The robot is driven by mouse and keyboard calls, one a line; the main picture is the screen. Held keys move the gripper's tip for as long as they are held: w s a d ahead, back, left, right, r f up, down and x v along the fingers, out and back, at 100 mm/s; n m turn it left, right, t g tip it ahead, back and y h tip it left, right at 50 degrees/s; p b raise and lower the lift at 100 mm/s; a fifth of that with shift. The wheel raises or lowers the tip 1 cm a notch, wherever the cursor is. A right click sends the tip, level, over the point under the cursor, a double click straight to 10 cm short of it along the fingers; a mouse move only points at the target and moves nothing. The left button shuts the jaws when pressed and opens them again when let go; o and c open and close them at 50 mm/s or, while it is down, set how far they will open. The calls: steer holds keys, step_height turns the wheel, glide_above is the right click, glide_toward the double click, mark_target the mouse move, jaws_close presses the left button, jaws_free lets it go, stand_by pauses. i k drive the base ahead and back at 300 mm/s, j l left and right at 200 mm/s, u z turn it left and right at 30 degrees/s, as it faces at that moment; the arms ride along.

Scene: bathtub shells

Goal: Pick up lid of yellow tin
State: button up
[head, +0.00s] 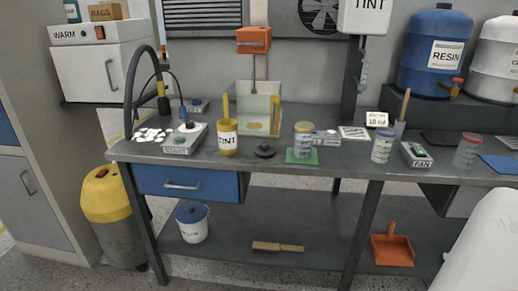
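A yellow tin (228,142) with a white TINT label stands upright on the grey workbench (340,166), left of centre. It looks open at the top, with a yellow stick rising out of it. A round dark lid (265,151) with a small knob lies flat on the bench just right of the tin, apart from it. I cannot tell for sure that it belongs to this tin. My gripper is not in view; a white part at the lower right looks like my own arm.
A grey scale (184,139) stands left of the tin and a clear tank (258,108) behind it. A jar (303,142) on a green mat (302,157) stands right of the lid. An orange unit (254,40) hangs above. The bench edge before the lid is clear.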

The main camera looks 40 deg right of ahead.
mark_target(264, 150)
steer(key=i+z, duration=0.7)
steer(key=i+j+z, duration=0.1)
steer(key=i+z, duration=0.2)
steer(key=i, duration=0.45)
